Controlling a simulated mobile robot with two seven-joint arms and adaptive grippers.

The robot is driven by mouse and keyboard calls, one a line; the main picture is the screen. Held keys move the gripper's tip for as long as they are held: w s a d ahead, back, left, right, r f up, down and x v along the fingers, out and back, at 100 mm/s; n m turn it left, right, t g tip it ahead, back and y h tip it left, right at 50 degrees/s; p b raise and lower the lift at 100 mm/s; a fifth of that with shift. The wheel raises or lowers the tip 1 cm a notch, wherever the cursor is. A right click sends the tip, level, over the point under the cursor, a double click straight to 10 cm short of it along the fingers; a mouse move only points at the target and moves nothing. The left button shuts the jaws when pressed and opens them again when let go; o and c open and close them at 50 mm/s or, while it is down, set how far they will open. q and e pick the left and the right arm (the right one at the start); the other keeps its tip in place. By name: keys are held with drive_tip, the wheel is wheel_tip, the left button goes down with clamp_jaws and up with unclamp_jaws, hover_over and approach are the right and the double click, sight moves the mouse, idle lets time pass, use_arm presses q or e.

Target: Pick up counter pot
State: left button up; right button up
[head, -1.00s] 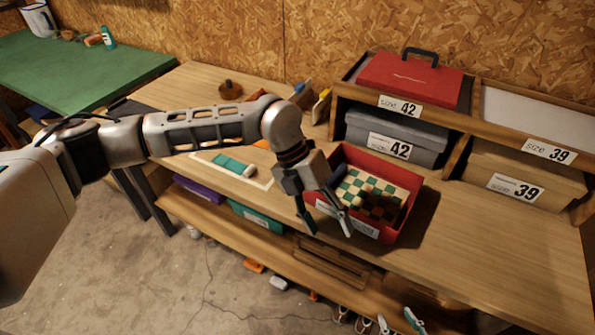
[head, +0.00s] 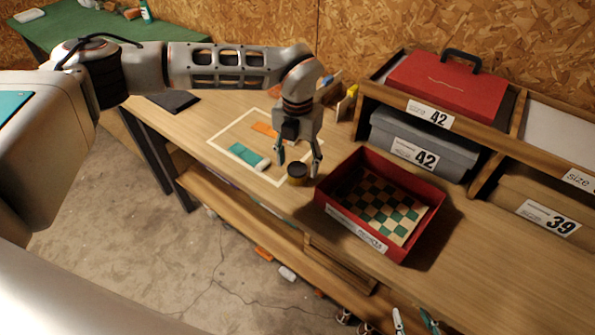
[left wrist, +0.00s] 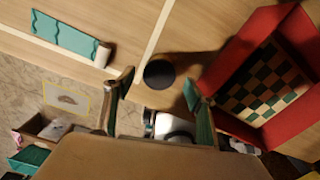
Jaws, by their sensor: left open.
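A small dark round pot (head: 297,174) with a yellowish-brown side stands on the wooden bench, just left of the red box. I take it for the counter pot. My left gripper (head: 299,162) is open above it, one finger on each side. In the left wrist view the pot's dark round top (left wrist: 159,73) shows between and just beyond the open fingertips (left wrist: 157,88). I cannot tell whether either finger touches it. My right gripper is not in view.
The red box (head: 337,219) with a green checkered board (head: 378,208) stands close right of the pot. A white outlined area (head: 222,131) holds a green piece (head: 246,155) and an orange piece (head: 265,129). Shelves with a grey box (head: 385,135) stand behind.

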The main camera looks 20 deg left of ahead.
sight(296, 169)
use_arm(q)
drive_tip(key=shift+s+a+f, duration=0.1)
drive_tip(key=shift+s+f, duration=0.1)
drive_tip(key=shift+f, duration=1)
drive_tip(key=shift+w+f, duration=0.1)
drive_tip(key=shift+f, duration=0.4)
drive_tip(key=c, duration=1.3)
drive_tip(key=shift+r, duration=0.2)
